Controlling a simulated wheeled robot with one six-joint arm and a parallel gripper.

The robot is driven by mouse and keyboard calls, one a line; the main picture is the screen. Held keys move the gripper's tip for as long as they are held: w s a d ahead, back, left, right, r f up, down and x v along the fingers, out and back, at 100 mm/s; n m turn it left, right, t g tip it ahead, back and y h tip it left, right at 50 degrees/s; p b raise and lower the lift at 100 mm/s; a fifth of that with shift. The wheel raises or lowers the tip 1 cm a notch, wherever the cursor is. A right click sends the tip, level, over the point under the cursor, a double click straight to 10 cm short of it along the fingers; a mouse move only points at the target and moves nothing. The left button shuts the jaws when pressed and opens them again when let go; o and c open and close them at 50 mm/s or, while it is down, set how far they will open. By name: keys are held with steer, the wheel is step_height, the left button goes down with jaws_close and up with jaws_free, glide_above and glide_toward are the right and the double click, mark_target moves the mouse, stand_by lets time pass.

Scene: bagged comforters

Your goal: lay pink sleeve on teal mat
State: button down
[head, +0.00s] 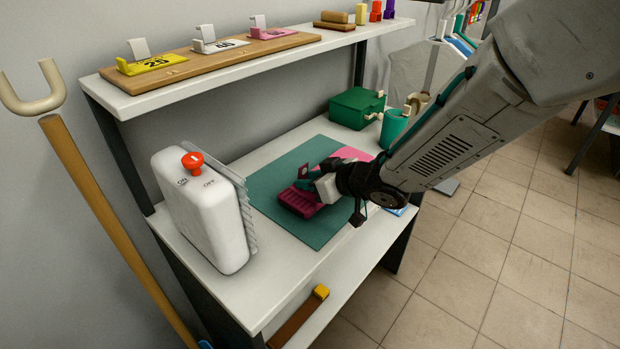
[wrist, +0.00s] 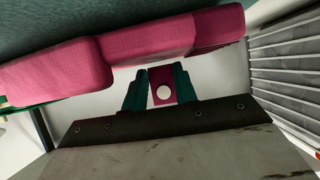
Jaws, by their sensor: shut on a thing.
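The teal mat (head: 262,190) lies flat on the white desk and fills the top of the wrist view (wrist: 60,22). A ribbed magenta-pink sleeve (head: 299,201) is over the mat's middle, and it spans the upper wrist view (wrist: 150,45). I cannot tell whether it touches the mat. My gripper (head: 322,184) is right beside the sleeve. In the wrist view its teal fingers (wrist: 160,88) are shut on a magenta tab with a white dot, which seems to belong to the sleeve.
A white box with a red knob (head: 205,208) and a ribbed rack stand left of the mat. A flat lighter pink piece (head: 350,153) lies at the mat's far right, partly behind my arm. A green box (head: 354,108) and teal cup (head: 393,127) stand behind. A shelf (head: 230,62) overhangs.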

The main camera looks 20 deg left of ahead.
steer(key=shift+f, duration=0.6)
steer(key=shift+c, duration=1.9)
jaws_free()
steer(key=shift+s+d+r, duration=0.3)
steer(key=shift+d+r, duration=0.4)
steer(key=shift+r, duration=0.05)
steer(key=shift+s+d+r, duration=0.25)
steer(key=shift+d+r, duration=0.4)
steer(key=shift+r, duration=0.05)
steer(key=shift+s+d+r, duration=0.3)
steer(key=shift+d+r, duration=0.4)
steer(key=shift+r, duration=0.05)
